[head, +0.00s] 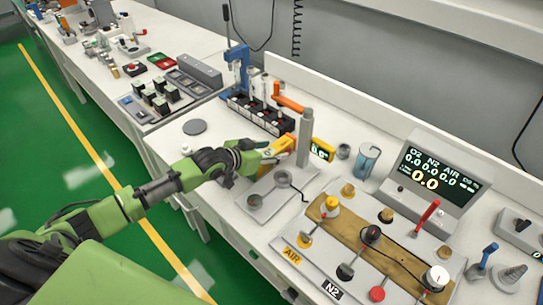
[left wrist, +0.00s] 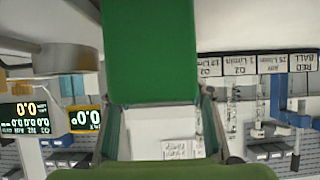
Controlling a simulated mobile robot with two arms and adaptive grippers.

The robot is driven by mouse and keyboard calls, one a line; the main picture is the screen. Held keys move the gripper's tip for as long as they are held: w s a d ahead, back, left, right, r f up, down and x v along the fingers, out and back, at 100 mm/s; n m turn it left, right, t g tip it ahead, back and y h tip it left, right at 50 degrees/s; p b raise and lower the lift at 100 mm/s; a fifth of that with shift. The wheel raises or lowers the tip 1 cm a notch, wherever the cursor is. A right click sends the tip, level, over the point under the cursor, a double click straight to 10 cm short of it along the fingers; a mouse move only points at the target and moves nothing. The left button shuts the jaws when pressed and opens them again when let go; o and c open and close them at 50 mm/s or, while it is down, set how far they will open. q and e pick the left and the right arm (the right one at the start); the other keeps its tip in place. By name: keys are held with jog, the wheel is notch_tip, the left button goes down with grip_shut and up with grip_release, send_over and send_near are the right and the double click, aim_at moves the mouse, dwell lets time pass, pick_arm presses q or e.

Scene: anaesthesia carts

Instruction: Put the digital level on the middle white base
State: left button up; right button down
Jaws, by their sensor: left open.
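The digital level (head: 322,150) is yellow with a small lit display. It stands on the bench, partly behind an upright grey post. The yellow-framed display (left wrist: 86,120) also shows at the left of the left wrist view. My left gripper (head: 262,155) is open, reaching over the bench from the left, beside a yellow-orange part just left of the post. I cannot tell whether it touches that part. In the left wrist view, a white labelled surface shows between its fingers. A pale plate (head: 239,202) with round grey pieces lies below the gripper. I cannot tell which surface is the middle white base. My right gripper is not in view.
A gas display box (head: 437,178) stands at the right, behind a panel (head: 335,262) with coloured knobs and a wooden strip. A clear cylinder (head: 367,160) stands near the post. A blue-handled rig (head: 238,65) stands farther back. The bench's front left edge is fairly clear.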

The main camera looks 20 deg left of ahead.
pick_arm(q)
grip_shut()
jog(key=shift+r, duration=0.1)
